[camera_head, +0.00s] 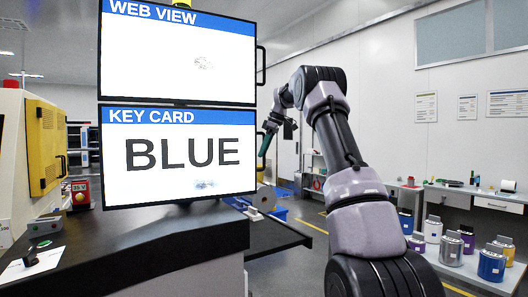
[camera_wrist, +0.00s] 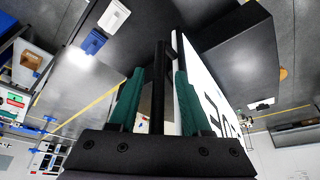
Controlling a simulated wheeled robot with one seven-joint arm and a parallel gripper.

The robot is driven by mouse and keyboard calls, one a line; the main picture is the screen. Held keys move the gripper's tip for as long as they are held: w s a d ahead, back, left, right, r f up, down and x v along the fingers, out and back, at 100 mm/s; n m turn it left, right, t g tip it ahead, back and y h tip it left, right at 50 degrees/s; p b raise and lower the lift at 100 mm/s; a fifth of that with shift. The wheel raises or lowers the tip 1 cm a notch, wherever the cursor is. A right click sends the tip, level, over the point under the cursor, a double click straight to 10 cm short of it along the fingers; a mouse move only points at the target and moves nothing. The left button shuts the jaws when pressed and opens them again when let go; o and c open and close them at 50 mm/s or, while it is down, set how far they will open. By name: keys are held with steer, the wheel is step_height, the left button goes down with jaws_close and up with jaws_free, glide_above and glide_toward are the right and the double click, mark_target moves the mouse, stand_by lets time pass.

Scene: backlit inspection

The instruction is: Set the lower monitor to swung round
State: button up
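The lower monitor (camera_head: 180,180) shows "KEY CARD" and "BLUE" and faces my head camera almost straight on. In the wrist view, its bright screen (camera_wrist: 205,90) runs away at a steep angle on the right. A black bar handle (camera_wrist: 157,95) stands at its side edge. My gripper (camera_wrist: 160,72) has two green fingers, one on each side of this handle, with gaps visible between bar and fingers. It is open, not closed on the bar. In the head view, my gripper (camera_head: 267,143) is at the monitor's right edge, and hides part of the handle.
The upper monitor (camera_head: 180,55), labelled "WEB VIEW", is directly above, with its own handle (camera_head: 261,65) on the right. A black counter (camera_head: 150,245) lies below. A yellow machine (camera_head: 45,148) stands left. Several coloured canisters (camera_head: 491,262) stand on a right-hand bench.

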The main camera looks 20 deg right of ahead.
steer(key=v, duration=1.1)
steer(key=shift+s+f, duration=0.1)
